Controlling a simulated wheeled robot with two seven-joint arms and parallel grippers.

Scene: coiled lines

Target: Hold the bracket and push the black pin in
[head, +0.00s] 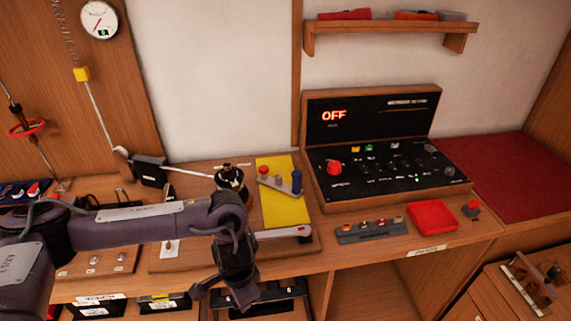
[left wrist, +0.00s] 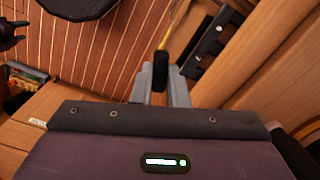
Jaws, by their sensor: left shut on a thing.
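My left gripper (head: 243,300) hangs at the front edge of the bench in the head view. In the left wrist view its two grey fingers (left wrist: 160,82) are closed around a narrow dark piece with an orange-brown end (left wrist: 160,66); I cannot tell what it is. A grey bracket-like bar (head: 279,186) with a red, a grey and a blue upright peg lies on a yellow plate (head: 285,213) behind the gripper. I cannot pick out a black pin for sure. A black rounded piece (head: 230,178) stands left of the plate. My right gripper is not in view.
Open shelves with dark bins (head: 165,305) are below. A wooden rack (head: 530,284) stands at lower right.

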